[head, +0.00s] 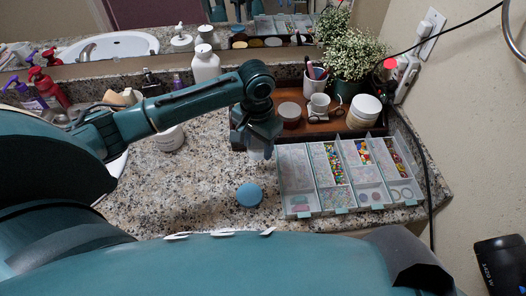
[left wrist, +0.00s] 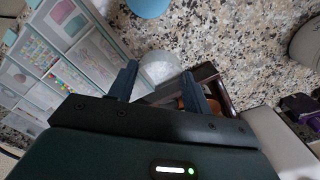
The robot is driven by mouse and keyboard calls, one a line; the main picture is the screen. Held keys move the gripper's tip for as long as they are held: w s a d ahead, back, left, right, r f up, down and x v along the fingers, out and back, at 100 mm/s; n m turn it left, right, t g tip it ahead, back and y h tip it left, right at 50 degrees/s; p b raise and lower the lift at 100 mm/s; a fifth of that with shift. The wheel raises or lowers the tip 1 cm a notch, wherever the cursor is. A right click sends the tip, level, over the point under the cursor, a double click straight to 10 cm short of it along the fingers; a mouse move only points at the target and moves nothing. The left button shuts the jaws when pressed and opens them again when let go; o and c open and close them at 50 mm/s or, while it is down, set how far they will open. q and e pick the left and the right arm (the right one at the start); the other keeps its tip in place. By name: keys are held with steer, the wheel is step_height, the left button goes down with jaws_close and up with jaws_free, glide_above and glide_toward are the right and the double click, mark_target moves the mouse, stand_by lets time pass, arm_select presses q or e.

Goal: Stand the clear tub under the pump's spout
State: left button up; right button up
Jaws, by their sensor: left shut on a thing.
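My left gripper (head: 262,148) points down over the counter, just left of the compartment organizer. It is shut on the clear tub (left wrist: 160,68), a small round see-through vessel between the two fingers in the left wrist view; only a pale bit of the tub (head: 257,154) shows in the head view. A squat white vessel (head: 170,138) stands on the counter left of the gripper, its top hidden behind my left arm. A white pump dispenser (head: 181,38) with a spout shows as a reflection in the mirror. My right gripper is not in view.
A blue round lid (head: 249,195) lies in front of the gripper. The organizer (head: 298,206) and a wooden tray (head: 318,127) with jars and cups fill the right. A white bottle (head: 205,68) stands behind my arm; red pump bottles (head: 48,88) are left. The speckled counter's middle is clear.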

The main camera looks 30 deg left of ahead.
arm_select(q)
step_height(320, 180, down, 8)
steer(key=shift+r, duration=0.1)
stand_by(0.4)
steer(key=o, duration=0.9)
steer(key=shift+o, duration=0.2)
